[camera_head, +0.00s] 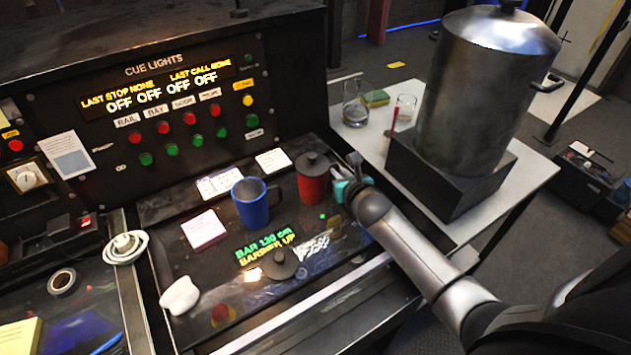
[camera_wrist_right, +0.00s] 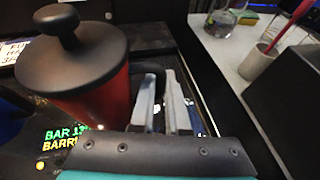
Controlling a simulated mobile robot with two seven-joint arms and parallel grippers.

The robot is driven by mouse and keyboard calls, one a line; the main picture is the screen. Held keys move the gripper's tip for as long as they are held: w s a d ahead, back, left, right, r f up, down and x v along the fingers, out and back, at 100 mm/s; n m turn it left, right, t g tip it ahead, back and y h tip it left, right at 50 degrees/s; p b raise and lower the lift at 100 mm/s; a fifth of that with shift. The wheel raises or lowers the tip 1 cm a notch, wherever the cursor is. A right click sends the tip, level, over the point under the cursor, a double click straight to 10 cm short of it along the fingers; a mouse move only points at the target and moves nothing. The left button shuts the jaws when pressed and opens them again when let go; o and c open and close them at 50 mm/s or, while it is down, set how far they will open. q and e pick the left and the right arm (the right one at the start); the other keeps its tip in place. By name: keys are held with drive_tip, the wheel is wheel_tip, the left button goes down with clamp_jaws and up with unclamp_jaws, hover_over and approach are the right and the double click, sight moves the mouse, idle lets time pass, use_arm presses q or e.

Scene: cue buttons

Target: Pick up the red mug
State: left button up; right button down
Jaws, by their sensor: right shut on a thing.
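The red mug (camera_head: 313,185) has a dark lid with a knob and is upright at the right end of the black console. In the right wrist view the red mug (camera_wrist_right: 103,98) fills the left side under its lid. My right gripper (camera_head: 347,172) is at the mug's right side. In the wrist view the right gripper's two pale fingers (camera_wrist_right: 161,92) are close together beside the mug wall, shut on the mug at its side. My left gripper is out of view.
A blue mug (camera_head: 251,203) stands left of the red one. A loose dark lid (camera_head: 280,264) and a white lump (camera_head: 180,296) lie on the console. A large steel pot (camera_head: 480,90) on a black block stands close behind my right arm.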

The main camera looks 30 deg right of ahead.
drive_tip(key=shift+r, duration=0.15)
idle(0.5)
drive_tip(key=shift+r+p, duration=0.3)
drive_tip(key=shift+r, duration=0.4)
wheel_tip(320, 180, up, 18)
drive_tip(key=p, duration=0.5)
drive_tip(key=s+a+r+n+y+b, duration=0.1)
drive_tip(key=s+a+r+b, duration=0.1)
drive_tip(key=a+b, duration=0.3)
drive_tip(key=s+a+r+n+y+b, duration=0.1)
drive_tip(key=s+a+r+b, duration=0.2)
drive_tip(key=a, duration=0.9)
drive_tip(key=s+b, duration=0.1)
drive_tip(key=b, duration=0.2)
drive_tip(key=shift+s+r+b, duration=0.15)
drive_tip(key=shift+r+b, duration=0.15)
drive_tip(key=shift+r, duration=0.05)
